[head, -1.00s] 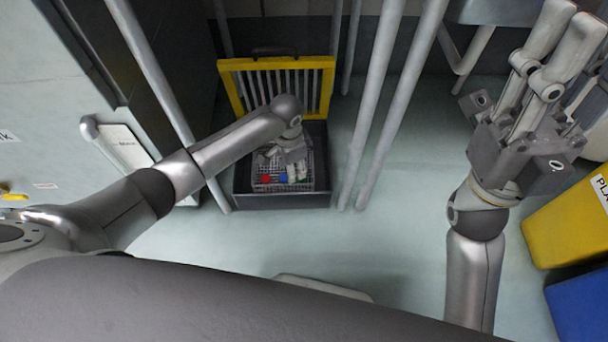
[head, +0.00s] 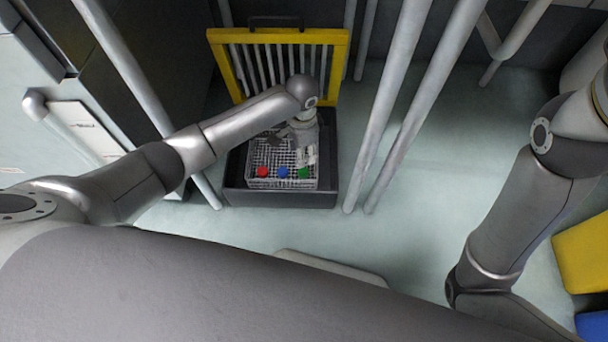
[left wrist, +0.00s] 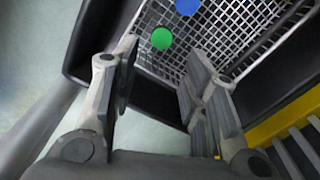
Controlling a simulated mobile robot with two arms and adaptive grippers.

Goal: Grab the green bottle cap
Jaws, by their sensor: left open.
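The green bottle cap (head: 304,173) is at the front right of a white wire basket (head: 270,183). In the left wrist view the green cap (left wrist: 161,39) shows at the basket's edge, between the lines of my fingers and just past their tips. My left gripper (head: 305,152) is over the right side of the basket. In the left wrist view its fingers (left wrist: 163,62) are spread apart with nothing between them. The gap in height to the cap is hard to judge. My right gripper is out of view; only its arm shows.
A blue cap (head: 283,173) and a red cap (head: 262,172) sit left of the green one. The basket stands in a black bin (head: 280,200) with a raised yellow frame (head: 235,38) behind. Grey poles (head: 395,110) rise on both sides.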

